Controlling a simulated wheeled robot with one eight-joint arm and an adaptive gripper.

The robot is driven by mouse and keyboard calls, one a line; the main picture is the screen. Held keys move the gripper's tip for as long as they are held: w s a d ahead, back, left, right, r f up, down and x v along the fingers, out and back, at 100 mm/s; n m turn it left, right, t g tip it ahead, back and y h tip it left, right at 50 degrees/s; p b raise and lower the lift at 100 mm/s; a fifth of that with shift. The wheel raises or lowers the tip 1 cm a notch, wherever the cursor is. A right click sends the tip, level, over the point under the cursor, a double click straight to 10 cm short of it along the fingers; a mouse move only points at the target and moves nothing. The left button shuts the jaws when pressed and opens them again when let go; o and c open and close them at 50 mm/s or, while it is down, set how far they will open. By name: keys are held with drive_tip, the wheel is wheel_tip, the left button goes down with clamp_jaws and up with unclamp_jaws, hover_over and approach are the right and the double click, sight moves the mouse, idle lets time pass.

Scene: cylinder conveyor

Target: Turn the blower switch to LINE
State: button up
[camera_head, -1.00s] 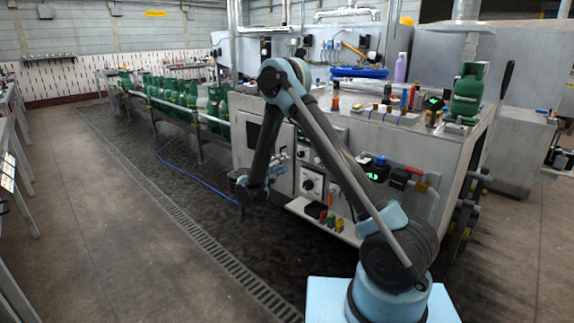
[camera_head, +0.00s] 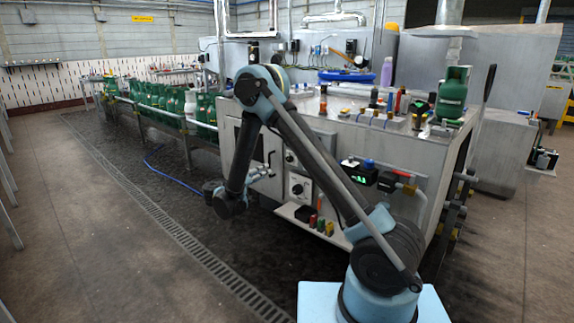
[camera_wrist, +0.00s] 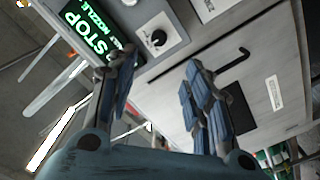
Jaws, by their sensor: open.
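The grey machine cabinet (camera_head: 405,150) has two dark rotary knobs on its front, an upper one (camera_head: 290,157) and a lower one (camera_head: 298,188). Their labels are too small to read, so I cannot tell which is the blower switch. The wrist view shows one black knob (camera_wrist: 158,39) on a pale plate, beside a green-lit display (camera_wrist: 97,28) reading STOP. My gripper (camera_wrist: 161,75) is open and empty, with its two blue padded fingers spread below that knob and apart from it. In the head view my gripper (camera_head: 263,170) is small, in front of the cabinet door, left of the knobs.
A black L-shaped handle (camera_wrist: 226,66) is on the cabinet door beside my fingers. Green gas cylinders (camera_head: 160,98) line the conveyor at the left. The floor (camera_head: 90,230) in front is mostly clear.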

sight(289, 161)
drive_tip(key=x, duration=1.7)
drive_tip(key=shift+w+d, duration=0.15)
drive_tip(key=c, duration=1.1)
